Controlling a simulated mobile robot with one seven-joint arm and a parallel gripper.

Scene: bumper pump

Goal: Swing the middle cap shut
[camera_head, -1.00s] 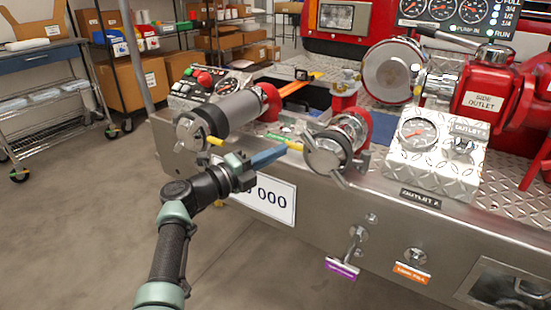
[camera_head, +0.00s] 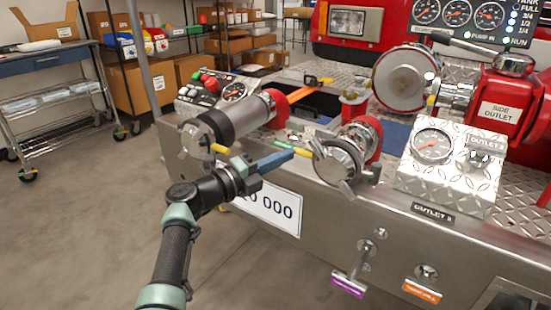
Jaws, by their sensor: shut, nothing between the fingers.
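The middle cap (camera_head: 337,163) is a silver disc with lugs on the front of the middle outlet, whose red collar (camera_head: 371,136) shows behind it. I cannot tell from this angle how far the cap stands from its seat. A yellow-and-green strip (camera_head: 294,149) lies just left of the cap. My gripper (camera_head: 291,154) has blue fingers, shut and empty. It points right at the cap's left side, its tips slightly left of the rim. I see no clear contact.
The left outlet's capped pipe (camera_head: 230,116) is close above my gripper. A large capped outlet (camera_head: 402,78) sits behind right. A gauge panel (camera_head: 450,160) stands right of the middle cap. Floor at left is open.

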